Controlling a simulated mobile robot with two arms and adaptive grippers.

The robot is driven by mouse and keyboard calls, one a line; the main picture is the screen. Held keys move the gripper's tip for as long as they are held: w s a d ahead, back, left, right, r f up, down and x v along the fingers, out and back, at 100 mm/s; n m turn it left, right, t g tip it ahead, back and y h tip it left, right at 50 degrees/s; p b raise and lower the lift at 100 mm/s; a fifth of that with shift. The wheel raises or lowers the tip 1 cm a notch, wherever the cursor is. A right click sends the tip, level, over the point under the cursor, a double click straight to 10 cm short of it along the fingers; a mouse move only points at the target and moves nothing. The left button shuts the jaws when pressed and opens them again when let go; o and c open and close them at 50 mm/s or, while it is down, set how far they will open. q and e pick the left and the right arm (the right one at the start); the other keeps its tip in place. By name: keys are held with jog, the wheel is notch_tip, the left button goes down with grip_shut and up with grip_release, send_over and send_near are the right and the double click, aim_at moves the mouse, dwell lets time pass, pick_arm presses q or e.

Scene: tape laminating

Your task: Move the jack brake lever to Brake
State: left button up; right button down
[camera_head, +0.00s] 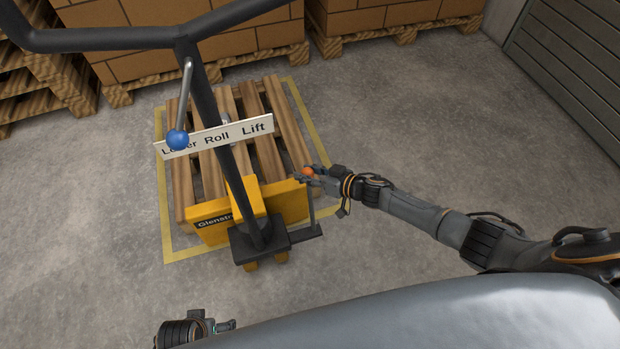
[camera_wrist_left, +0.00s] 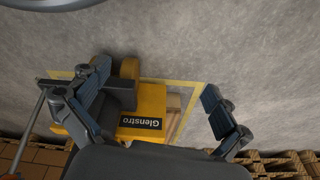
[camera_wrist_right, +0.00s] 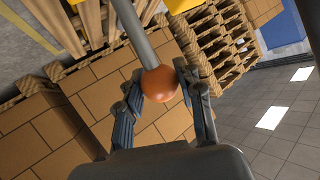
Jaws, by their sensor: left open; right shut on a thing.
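The brake lever is a grey rod with an orange ball knob (camera_head: 307,172), standing at the right side of the yellow pallet jack (camera_head: 288,200). My right gripper (camera_head: 305,177) is at the knob. In the right wrist view the orange knob (camera_wrist_right: 159,84) sits between both fingers, with the grey rod (camera_wrist_right: 139,40) running up from it. My right gripper is shut on the knob. My left gripper (camera_head: 222,326) is at the bottom of the head view, well away from the lever. In the left wrist view its fingers (camera_wrist_left: 165,115) are spread and empty.
A blue-knobbed lever (camera_head: 177,139) stands in front of a white sign (camera_head: 258,127) reading Roll and Lift, its first word partly covered. The dark jack handle (camera_head: 205,100) rises in the middle. The floor at right is clear.

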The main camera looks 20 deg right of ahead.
jog(key=shift+w+f+b, duration=0.25)
jog(key=shift+w+b, duration=0.15)
jog(key=shift+w, duration=0.65)
pick_arm(q)
jog(key=shift+w+r, duration=0.3)
jog(key=shift+r, duration=0.7)
jog(key=shift+w+r, duration=0.25)
jog(key=shift+r, duration=0.75)
pick_arm(e)
jog(key=shift+w+d, duration=0.15)
jog(key=shift+w, duration=0.2)
jog(key=c, duration=0.9)
grip_release()
jog(key=shift+f, duration=0.1)
pick_arm(q)
jog(key=shift+d, duration=0.1)
pick_arm(e)
jog(key=shift+o, duration=0.2)
jog(key=shift+s, duration=0.1)
jog(key=shift+s, duration=0.1)
jog(key=v, duration=1.1)
jog(key=shift+s+d+r, duration=0.2)
jog(key=shift+d, duration=0.1)
